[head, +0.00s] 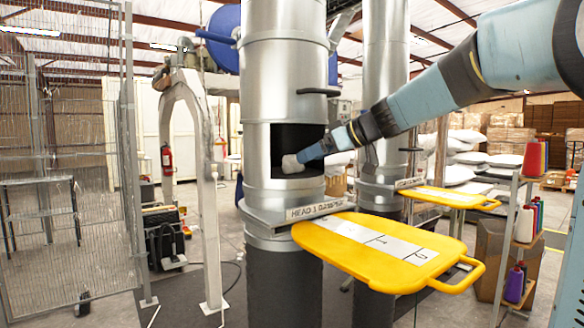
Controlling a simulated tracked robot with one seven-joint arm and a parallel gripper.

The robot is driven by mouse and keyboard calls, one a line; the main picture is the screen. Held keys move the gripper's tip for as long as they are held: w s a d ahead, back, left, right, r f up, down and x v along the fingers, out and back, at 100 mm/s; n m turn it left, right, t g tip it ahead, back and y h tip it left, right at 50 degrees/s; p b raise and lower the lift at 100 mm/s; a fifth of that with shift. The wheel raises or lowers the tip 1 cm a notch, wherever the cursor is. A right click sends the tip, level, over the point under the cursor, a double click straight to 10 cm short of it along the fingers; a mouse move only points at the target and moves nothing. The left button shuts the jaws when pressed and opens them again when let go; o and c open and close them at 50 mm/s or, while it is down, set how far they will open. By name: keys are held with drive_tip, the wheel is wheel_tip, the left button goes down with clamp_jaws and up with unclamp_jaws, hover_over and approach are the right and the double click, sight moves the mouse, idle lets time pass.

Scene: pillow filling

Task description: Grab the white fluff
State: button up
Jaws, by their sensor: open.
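A small white lump of fluff (292,164) shows inside the dark opening (288,137) of the near metal cylinder, at the opening's lower part. My arm reaches in from the upper right. My gripper (307,156) is inside the opening, right at the fluff, with its tip against or just in front of it. It is open. The fingers are small and partly hidden, so I cannot tell whether the fluff lies between them.
The metal cylinder (270,95) surrounds the opening, with a dark handle above it. A yellow slide plate (440,258) sticks out below. A second cylinder (383,60) and yellow plate (455,196) stand behind. A thread rack (522,245) is at right.

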sight(293, 165)
drive_tip(key=shift+x, duration=3.7)
drive_tip(key=c, duration=1)
